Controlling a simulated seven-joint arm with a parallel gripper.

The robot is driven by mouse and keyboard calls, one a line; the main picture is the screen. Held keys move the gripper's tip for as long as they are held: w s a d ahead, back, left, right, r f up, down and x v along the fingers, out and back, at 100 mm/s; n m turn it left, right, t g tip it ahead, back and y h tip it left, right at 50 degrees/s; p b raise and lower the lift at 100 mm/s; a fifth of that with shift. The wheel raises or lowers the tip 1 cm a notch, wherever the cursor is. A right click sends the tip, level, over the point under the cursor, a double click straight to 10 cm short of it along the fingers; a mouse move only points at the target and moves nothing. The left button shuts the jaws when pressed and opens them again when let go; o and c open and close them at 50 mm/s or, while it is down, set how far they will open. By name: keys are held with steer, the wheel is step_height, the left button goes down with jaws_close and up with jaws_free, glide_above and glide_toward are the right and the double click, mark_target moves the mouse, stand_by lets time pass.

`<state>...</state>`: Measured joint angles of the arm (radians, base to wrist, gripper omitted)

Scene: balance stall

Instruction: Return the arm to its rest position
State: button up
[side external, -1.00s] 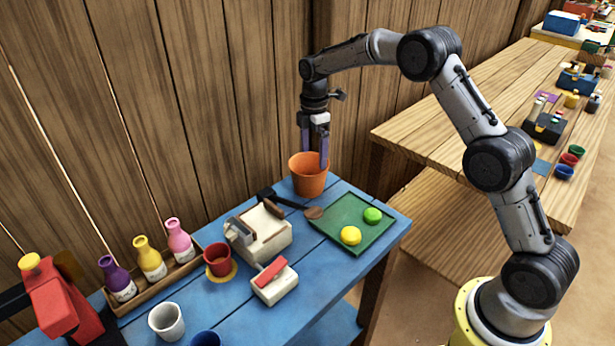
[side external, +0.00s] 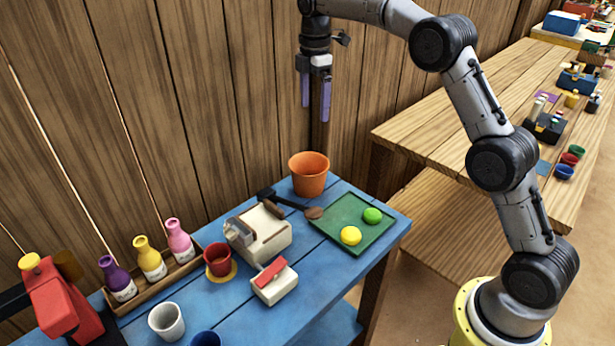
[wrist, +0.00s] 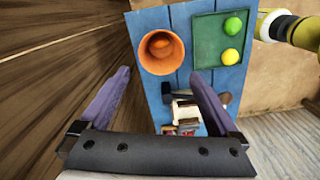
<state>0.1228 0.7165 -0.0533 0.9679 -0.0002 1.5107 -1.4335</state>
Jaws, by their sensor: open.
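My gripper (side external: 315,92) is raised well above the orange pot (side external: 309,176), with its two purple fingers pointing down, apart and empty. The fingers (wrist: 160,95) also show spread in the wrist view. The orange pot stands upright at the back corner of the blue table (side external: 345,290). In the wrist view the pot (wrist: 143,58) is seen from above with something orange inside, too small to name.
A green tray (side external: 340,217) holds a yellow ball (side external: 351,235) and a green ball (side external: 372,215). A hammer (side external: 290,203), a cream device (side external: 262,232), bottles (side external: 150,259) and cups stand on the table. A wooden wall (side external: 200,90) rises close behind my gripper.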

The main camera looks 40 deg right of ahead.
steer(key=shift+r, duration=0.15)
steer(key=s+a+r+t, duration=0.35)
steer(key=s+r, duration=0.75)
steer(key=r, duration=0.4)
steer(key=s+a+r+m, duration=0.1)
steer(key=s+a+m, duration=0.1)
steer(key=s, duration=0.8)
steer(key=s+f+m+t, duration=0.2)
steer(key=s+f+m, duration=0.3)
steer(key=s, duration=0.6)
steer(key=s+a+f+m, duration=0.1)
steer(key=s+f+m, duration=0.5)
steer(key=f+m, duration=0.2)
steer(key=shift+f, duration=0.95)
steer(key=shift+a, duration=0.1)
